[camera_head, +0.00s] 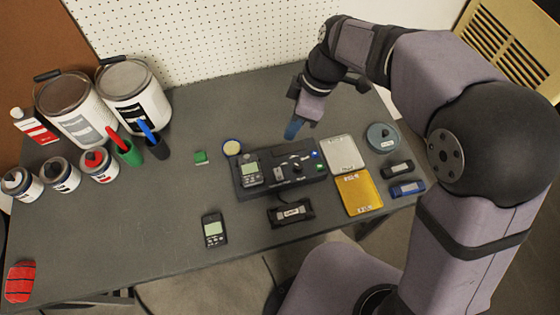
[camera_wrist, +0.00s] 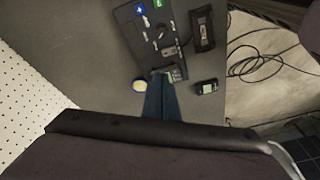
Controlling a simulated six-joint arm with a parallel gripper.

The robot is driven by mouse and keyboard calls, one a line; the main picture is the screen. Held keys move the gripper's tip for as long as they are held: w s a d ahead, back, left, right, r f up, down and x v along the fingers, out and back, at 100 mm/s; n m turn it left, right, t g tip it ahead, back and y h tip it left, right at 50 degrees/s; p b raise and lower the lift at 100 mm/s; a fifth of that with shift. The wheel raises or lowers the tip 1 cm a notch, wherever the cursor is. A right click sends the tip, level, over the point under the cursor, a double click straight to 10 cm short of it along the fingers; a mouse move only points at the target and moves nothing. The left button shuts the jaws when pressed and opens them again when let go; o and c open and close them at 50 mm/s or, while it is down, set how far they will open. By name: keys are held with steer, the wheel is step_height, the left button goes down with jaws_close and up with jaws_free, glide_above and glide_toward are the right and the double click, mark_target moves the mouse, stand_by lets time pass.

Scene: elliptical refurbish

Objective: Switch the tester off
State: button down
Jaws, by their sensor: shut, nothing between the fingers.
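The tester appears to be the black panel (camera_head: 271,172) in the middle of the table. A handheld meter (camera_head: 250,169) sits at its left end. A dark knob or lever and small blue (camera_head: 315,155) and green (camera_head: 318,168) parts are at its right end. In the wrist view the panel (camera_wrist: 129,22) shows at the top, with a blue button (camera_wrist: 139,9) and a green button (camera_wrist: 158,3). My gripper (camera_head: 291,131) is shut and empty, above the table by the panel's far edge. Its fingers (camera_wrist: 160,82) overlap the meter's end in the wrist view. I cannot tell the switch's position.
A white tray (camera_head: 341,154) and a yellow tray (camera_head: 359,194) lie right of the panel. A black device (camera_head: 290,211) and a second meter (camera_head: 214,229) lie in front. Paint cans (camera_head: 134,92) stand at the left.

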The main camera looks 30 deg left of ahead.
steer(key=shift+s+d+n+g, duration=0.1)
steer(key=shift+s+n, duration=0.05)
steer(key=shift+n, duration=0.75)
steer(key=shift+s+d+n+g, duration=0.1)
steer(key=shift+s+n, duration=0.1)
steer(key=shift+n, duration=0.7)
steer(key=shift+s+d+n+g, duration=0.1)
steer(key=shift+s+n, duration=0.05)
steer(key=shift+n, duration=0.75)
steer(key=shift+a+f, duration=0.1)
steer(key=p, duration=0.2)
glide_above(276, 170)
steer(key=f, duration=0.7)
steer(key=d+f, duration=0.1)
steer(key=f, duration=0.3)
steer(key=shift+w+f, duration=0.25)
steer(key=shift+w, duration=0.05)
steer(key=shift+f+p, duration=0.35)
steer(key=shift+f, duration=0.6)
steer(key=shift+a+f, duration=0.1)
